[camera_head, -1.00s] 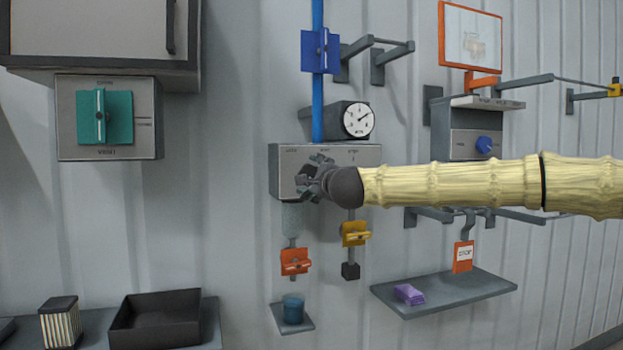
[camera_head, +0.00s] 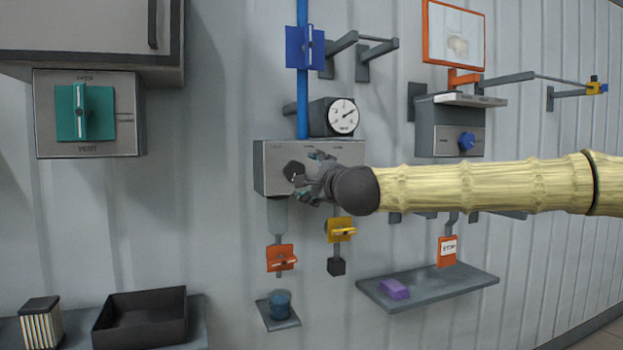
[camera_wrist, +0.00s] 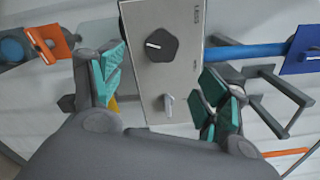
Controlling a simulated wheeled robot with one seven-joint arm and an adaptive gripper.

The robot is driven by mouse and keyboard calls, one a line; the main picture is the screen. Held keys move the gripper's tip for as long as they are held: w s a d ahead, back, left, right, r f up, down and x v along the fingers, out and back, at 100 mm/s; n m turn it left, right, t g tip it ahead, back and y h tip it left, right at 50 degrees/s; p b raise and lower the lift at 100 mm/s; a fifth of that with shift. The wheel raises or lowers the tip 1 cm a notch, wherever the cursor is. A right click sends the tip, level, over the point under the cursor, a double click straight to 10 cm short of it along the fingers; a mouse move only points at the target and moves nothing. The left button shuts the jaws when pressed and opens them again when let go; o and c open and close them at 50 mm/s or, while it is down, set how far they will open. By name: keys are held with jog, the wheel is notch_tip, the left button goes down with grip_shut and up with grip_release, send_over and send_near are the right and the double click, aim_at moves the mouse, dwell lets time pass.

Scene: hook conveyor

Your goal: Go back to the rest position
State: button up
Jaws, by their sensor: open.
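My gripper (camera_head: 314,180) is in front of the grey control box (camera_head: 262,170) on the wall, its fingers toward the box's face. In the wrist view my gripper (camera_wrist: 160,95) has its teal-padded fingers spread wide, with nothing between them. The dark knob (camera_wrist: 161,45) on the box face shows between and beyond the fingers, apart from them. A small light switch (camera_wrist: 167,104) sits on the same face. In the head view the knob (camera_head: 293,171) shows just left of the fingers. My gripper hides part of the box's face.
Below the box hang an orange valve (camera_head: 281,258) and a yellow valve (camera_head: 341,230). A gauge (camera_head: 343,117) and blue pipe (camera_head: 302,95) are above. A shelf (camera_head: 450,288) with a purple block (camera_head: 394,289) is lower right. A black tray (camera_head: 140,318) stands lower left.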

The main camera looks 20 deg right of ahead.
jog(key=w+a+f+n+g+y+p, duration=0.1)
jog(key=a+f+n+g, duration=0.2)
jog(key=f, duration=1.1)
jog(key=a+f+n+g, duration=0.1)
jog(key=a+f+n, duration=0.3)
jog(key=f, duration=0.9)
jog(key=s+a+f+n+g, duration=0.1)
jog(key=s+a+f+g, duration=0.15)
jog(key=f, duration=0.65)
jog(key=s+a+f+n+g, duration=0.15)
jog(key=s+f, duration=0.25)
jog(key=f, duration=0.5)
jog(key=s+a+f+n+g, duration=0.15)
jog(key=s+f, duration=0.25)
jog(key=f, duration=0.5)
jog(key=s+d+f+n+g+p, duration=0.1)
jog(key=s+f+n+g, duration=0.15)
jog(key=s+f, duration=0.75)
jog(key=s+d+f+n+g, duration=0.2)
jog(key=s+f, duration=0.3)
jog(key=s, duration=0.5)
jog(key=s+d+f+n+g+h+p, duration=0.1)
jog(key=s+d+f+n+g, duration=0.1)
jog(key=s+f, duration=0.4)
jog(key=s+d+f+n+g, duration=0.2)
jog(key=s+f+n, duration=0.2)
jog(key=s, duration=1.2)
jog(key=shift+d+f+h+p, duration=0.3)
jog(key=shift+f+p, duration=0.05)
jog(key=shift+f, duration=0.35)
